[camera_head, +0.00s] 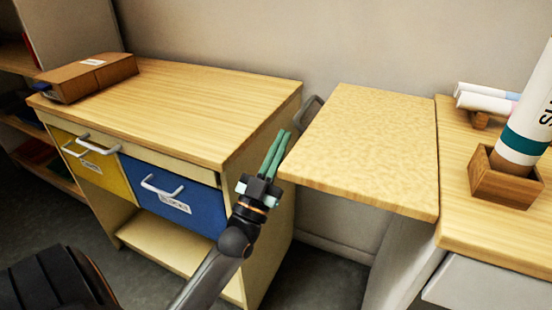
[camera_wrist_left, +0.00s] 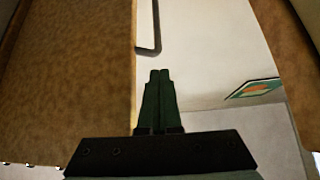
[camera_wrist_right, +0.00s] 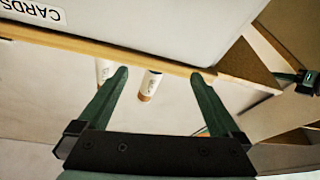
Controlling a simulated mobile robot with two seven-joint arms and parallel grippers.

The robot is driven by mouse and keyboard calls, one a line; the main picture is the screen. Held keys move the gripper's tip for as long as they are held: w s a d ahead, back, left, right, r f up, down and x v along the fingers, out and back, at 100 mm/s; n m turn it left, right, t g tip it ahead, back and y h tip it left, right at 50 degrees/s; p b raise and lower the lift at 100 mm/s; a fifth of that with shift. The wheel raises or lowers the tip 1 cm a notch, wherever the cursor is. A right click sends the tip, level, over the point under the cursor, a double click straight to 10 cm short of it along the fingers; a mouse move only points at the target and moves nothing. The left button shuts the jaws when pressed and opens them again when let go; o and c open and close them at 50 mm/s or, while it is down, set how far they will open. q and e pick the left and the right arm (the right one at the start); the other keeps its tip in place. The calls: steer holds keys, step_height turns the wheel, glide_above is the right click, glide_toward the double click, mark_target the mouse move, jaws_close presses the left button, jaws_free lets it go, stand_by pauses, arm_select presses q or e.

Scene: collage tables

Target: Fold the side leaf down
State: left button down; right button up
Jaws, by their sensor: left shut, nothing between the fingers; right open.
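The side leaf (camera_head: 365,145) is a light wooden panel beside the right table (camera_head: 480,232) in the head view. It stands out level, about flush with that tabletop. A dark bent bar (camera_head: 309,109) shows at its far left edge, and also in the left wrist view (camera_wrist_left: 149,47). My left gripper (camera_head: 281,137) is shut and empty, just off the leaf's left edge, in the gap between leaf and desk. In the left wrist view its fingers (camera_wrist_left: 159,75) are together. My right gripper (camera_wrist_right: 158,76) is open and empty, by a white drawer front (camera_wrist_right: 150,28) labelled CARDS.
A wooden desk (camera_head: 180,100) with yellow and blue drawers stands at the left, a brown box (camera_head: 90,77) on top. On the right table are a wooden holder (camera_head: 503,185) with a large tube (camera_head: 525,110) and white rolls (camera_head: 487,99). The gap between leaf and desk is narrow.

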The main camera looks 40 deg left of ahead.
arm_select(q)
steer(key=x, duration=0.4)
steer(key=shift+w+r, duration=0.1)
steer(key=shift+w, duration=0.15)
arm_select(e)
steer(key=shift+s+r, duration=0.1)
steer(key=shift+r, duration=0.05)
